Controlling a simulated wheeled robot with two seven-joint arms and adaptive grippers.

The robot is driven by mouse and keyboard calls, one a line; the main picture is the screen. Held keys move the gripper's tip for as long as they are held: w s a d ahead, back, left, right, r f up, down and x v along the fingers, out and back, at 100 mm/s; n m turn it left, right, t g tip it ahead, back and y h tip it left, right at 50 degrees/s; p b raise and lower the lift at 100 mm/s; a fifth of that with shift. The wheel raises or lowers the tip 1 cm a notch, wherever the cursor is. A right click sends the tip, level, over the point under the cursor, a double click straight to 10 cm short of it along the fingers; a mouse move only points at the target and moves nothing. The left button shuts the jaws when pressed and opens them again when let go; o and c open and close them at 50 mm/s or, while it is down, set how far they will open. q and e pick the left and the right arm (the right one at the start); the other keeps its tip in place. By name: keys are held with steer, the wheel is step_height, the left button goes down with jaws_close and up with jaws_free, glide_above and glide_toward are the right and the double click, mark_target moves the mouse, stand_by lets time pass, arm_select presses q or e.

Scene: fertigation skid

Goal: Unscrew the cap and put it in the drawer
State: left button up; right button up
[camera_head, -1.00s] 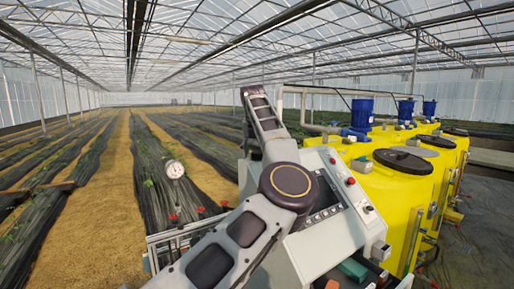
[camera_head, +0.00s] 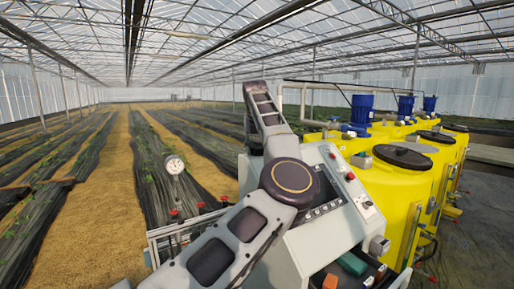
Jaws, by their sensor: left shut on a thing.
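My left arm comes in from the bottom left and bends in front of the grey cabinet. My left gripper (camera_head: 251,141) is mostly hidden behind the arm's far link, at the cabinet's left side. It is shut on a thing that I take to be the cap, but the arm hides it. An open drawer (camera_head: 381,277) shows partly at the cabinet's lower front, cut off by the frame's bottom edge. It holds a green block (camera_head: 352,264) and an orange piece (camera_head: 330,282). My right gripper is not in view.
The grey cabinet (camera_head: 318,245) carries a sloped panel with red buttons. Yellow tanks (camera_head: 388,203) with black lids (camera_head: 403,157) and blue motors (camera_head: 362,110) stand at right. A round gauge (camera_head: 174,165) stands on a frame at left. Planted rows lie beyond.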

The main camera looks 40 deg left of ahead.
mark_target(258, 148)
arm_select(q)
steer(key=shift+n+g+y, duration=0.3)
steer(key=shift+n, duration=0.7)
steer(key=shift+r, duration=1.8)
steer(key=shift+r, duration=1.45)
steer(key=shift+f, duration=0.1)
steer(key=shift+w+f, duration=0.1)
steer(key=shift+f, duration=1.45)
steer(key=shift+r, duration=0.1)
